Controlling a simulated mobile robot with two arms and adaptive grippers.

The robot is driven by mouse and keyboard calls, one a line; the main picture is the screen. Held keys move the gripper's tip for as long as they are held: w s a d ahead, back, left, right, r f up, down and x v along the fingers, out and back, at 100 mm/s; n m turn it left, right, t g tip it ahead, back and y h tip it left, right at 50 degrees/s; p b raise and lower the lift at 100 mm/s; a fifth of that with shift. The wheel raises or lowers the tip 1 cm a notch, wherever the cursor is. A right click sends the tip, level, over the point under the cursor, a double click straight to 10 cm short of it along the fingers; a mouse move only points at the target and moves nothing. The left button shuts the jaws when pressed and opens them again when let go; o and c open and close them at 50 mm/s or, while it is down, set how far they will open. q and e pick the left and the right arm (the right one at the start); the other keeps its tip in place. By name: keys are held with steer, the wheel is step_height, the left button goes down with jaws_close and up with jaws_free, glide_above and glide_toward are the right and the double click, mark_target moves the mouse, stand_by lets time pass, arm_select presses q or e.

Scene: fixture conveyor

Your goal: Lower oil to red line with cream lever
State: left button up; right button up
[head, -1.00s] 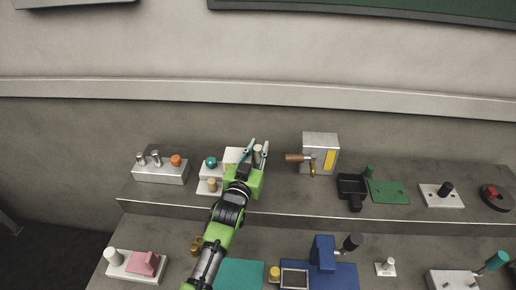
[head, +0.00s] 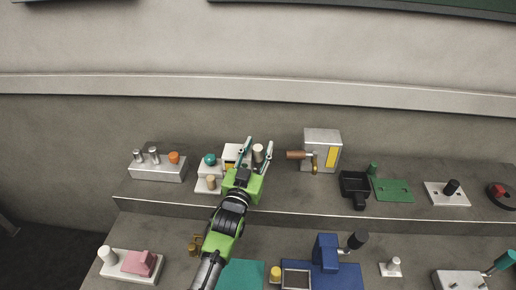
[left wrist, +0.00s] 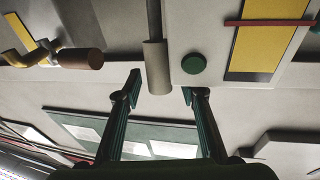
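The cream lever (head: 258,153) stands on a white fixture on the upper step. In the left wrist view its cylindrical handle (left wrist: 156,66) hangs between and just beyond my fingertips, with gaps to both. My left gripper (head: 257,147) is open around the lever in the head view; its open fingers also show in the left wrist view (left wrist: 160,92). The yellow oil window (left wrist: 268,50) is crossed by the red line (left wrist: 270,22); yellow shows on both sides of it. In the head view my gripper partly hides the fixture. My right gripper is not in view.
A teal knob (head: 209,159) is close on the left. A grey box (head: 322,149) with a brown handle (head: 296,155) and yellow window is on the right. A green button (left wrist: 194,64) is beside the lever. Several other fixtures line both steps.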

arm_select(q)
steer(key=v, duration=1.2)
